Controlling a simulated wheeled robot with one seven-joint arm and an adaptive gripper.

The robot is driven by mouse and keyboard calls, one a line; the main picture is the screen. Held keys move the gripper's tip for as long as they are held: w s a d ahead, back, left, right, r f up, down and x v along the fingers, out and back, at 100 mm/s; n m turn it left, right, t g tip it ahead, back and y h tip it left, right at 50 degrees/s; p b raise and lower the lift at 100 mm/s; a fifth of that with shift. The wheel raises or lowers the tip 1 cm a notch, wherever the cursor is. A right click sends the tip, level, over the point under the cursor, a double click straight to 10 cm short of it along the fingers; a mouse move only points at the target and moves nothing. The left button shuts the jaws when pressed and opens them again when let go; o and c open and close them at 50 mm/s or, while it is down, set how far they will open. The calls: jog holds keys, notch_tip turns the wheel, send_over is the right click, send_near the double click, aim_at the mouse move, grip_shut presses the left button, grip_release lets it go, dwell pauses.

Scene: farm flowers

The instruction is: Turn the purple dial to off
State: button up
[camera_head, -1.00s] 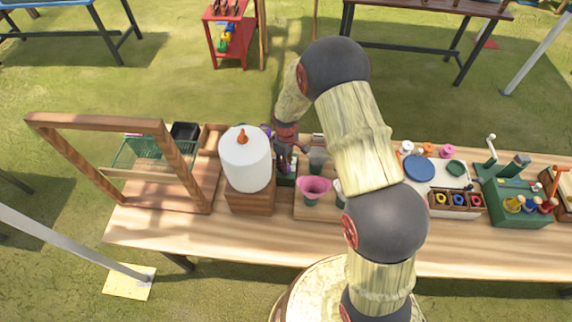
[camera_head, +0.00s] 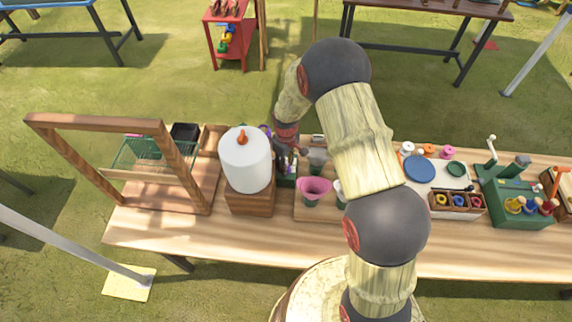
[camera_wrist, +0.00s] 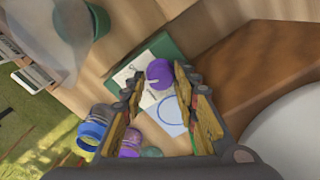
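The purple dial (camera_wrist: 160,73) sits on a white card (camera_wrist: 150,62) with dark markings, on the face of a green box (camera_wrist: 174,52). A pale pointer mark shows on the dial's lower left edge. In the wrist view my gripper (camera_wrist: 159,76) is open, with one finger on each side of the dial. A small gap shows on the left; I cannot tell whether the right finger touches. In the head view my gripper (camera_head: 284,160) is over the green box (camera_head: 288,182), just right of the white tank; the dial is hard to make out there.
A white tank (camera_head: 246,160) on a wooden block stands close left of my gripper. The table front is clear.

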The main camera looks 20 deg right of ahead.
jog(key=shift+o, duration=1.1)
jog(key=shift+s, duration=0.1)
